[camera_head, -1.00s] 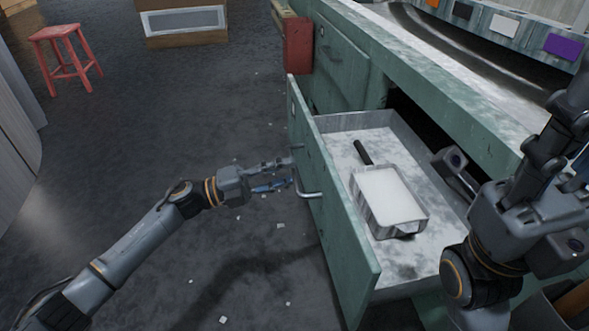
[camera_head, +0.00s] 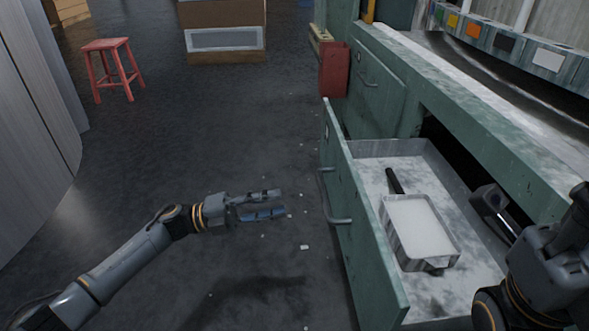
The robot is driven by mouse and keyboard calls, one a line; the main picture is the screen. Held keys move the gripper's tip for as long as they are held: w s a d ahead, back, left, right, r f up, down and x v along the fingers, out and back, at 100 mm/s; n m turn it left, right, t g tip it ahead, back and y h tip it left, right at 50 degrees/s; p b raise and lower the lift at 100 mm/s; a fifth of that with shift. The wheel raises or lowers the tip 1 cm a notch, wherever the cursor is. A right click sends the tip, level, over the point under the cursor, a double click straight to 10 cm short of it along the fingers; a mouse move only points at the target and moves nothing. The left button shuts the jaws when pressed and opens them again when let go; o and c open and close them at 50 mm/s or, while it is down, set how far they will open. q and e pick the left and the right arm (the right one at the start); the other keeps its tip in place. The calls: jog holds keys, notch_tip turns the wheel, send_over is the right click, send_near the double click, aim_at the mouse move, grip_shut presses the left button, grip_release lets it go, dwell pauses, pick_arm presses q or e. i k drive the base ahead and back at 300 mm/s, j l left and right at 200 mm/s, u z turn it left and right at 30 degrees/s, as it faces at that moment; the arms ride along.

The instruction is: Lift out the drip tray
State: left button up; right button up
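The drip tray (camera_head: 420,228) is a rectangular grey metal tray with a white inside. It lies in the open green drawer (camera_head: 376,238), on the drawer's stained pale floor. A dark handle-like bar (camera_head: 394,181) extends from its far end. My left gripper (camera_head: 284,203) is open and empty, left of the drawer front and apart from its metal handle (camera_head: 335,204). My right gripper (camera_head: 492,202) is at the lower right, right of the tray and apart from it. One finger shows; its other finger is not clear, so I cannot tell its opening.
The green workbench (camera_head: 470,125) overhangs the drawer's right side. A red box (camera_head: 333,70) stands beside the cabinet further back. A red stool (camera_head: 110,68) stands at the far left. The dark floor left of the drawer is open, with small pale scraps.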

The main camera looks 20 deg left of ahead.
aim_at(421, 239)
jog(key=k+j, duration=0.1)
jog(key=j, duration=0.35)
jog(key=k+j, duration=0.15)
jog(key=j, duration=0.35)
jog(key=k+j, duration=0.1)
jog(key=j, duration=0.35)
